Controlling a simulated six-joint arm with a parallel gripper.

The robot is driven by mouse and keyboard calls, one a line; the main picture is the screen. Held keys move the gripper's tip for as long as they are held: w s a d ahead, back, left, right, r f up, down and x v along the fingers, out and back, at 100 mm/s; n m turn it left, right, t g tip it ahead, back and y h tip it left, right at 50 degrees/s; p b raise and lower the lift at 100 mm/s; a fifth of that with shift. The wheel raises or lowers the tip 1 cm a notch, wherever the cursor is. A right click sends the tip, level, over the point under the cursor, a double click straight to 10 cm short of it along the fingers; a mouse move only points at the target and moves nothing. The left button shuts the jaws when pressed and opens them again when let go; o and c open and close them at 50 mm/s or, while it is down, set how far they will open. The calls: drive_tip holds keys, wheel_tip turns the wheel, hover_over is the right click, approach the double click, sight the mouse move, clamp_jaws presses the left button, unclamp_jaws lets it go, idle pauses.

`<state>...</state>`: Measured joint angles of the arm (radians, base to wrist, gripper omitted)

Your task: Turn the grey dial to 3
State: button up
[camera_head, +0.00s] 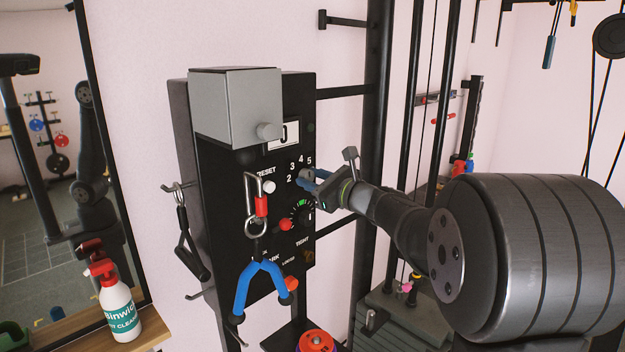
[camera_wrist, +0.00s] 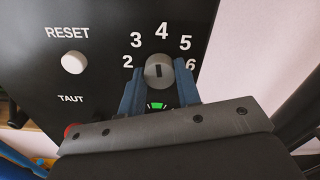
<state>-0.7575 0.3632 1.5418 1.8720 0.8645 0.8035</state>
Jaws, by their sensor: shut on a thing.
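The grey dial (camera_wrist: 160,71) sits on the black front panel (camera_wrist: 95,15) in the wrist view, with the numbers 2 to 6 arched around it. A short dark mark on its face stands roughly upright, towards the 4; I cannot tell its exact setting. My gripper (camera_wrist: 160,80) has its blue fingers on the dial's left and right sides and is shut on it. In the head view my gripper (camera_head: 311,178) reaches the panel from the right. Its fingers hide most of the dial there.
A white RESET button (camera_wrist: 74,62) is left of the dial. A red knob (camera_head: 285,224) sits below it. A blue-handled strap (camera_head: 262,275) hangs in front of the panel. A grey box (camera_head: 237,105) juts out above. A spray bottle (camera_head: 119,310) stands at lower left.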

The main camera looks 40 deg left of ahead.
drive_tip(key=n, duration=0.7)
idle(0.6)
drive_tip(key=o, duration=1)
drive_tip(key=shift+c, duration=0.2)
drive_tip(key=d, duration=1.7)
drive_tip(key=shift+d, duration=0.2)
drive_tip(key=shift+a, duration=0.15)
